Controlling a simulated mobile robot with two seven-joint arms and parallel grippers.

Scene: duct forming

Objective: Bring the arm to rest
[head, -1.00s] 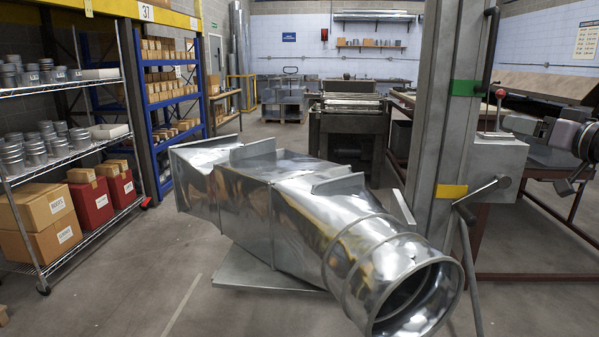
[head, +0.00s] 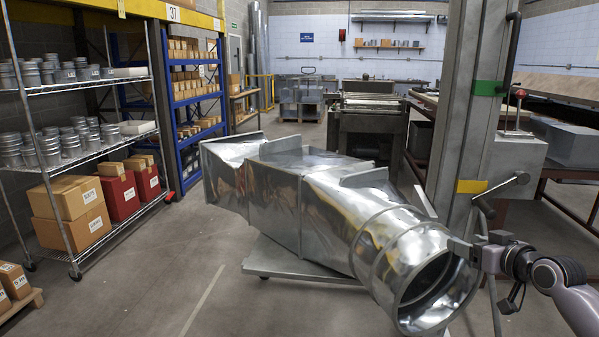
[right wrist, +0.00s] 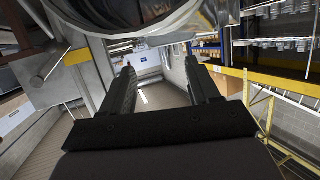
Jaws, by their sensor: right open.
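My right gripper (head: 462,250) is at the lower right of the head view, beside the round open collar of a large shiny sheet-metal duct (head: 322,205). Its fingertips overlap the collar's rim in the picture; I cannot tell whether they touch. In the right wrist view the two dark fingers (right wrist: 160,78) stand apart with nothing between them. The curved metal rim (right wrist: 135,14) crosses the top of that view, beyond the fingers. My left gripper is in neither view.
The duct lies on a low wheeled platform (head: 290,264). A grey column with a lever (head: 465,110) stands behind the collar. A wire shelf (head: 85,160) with tins and boxes is at left. Floor between shelf and duct is clear.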

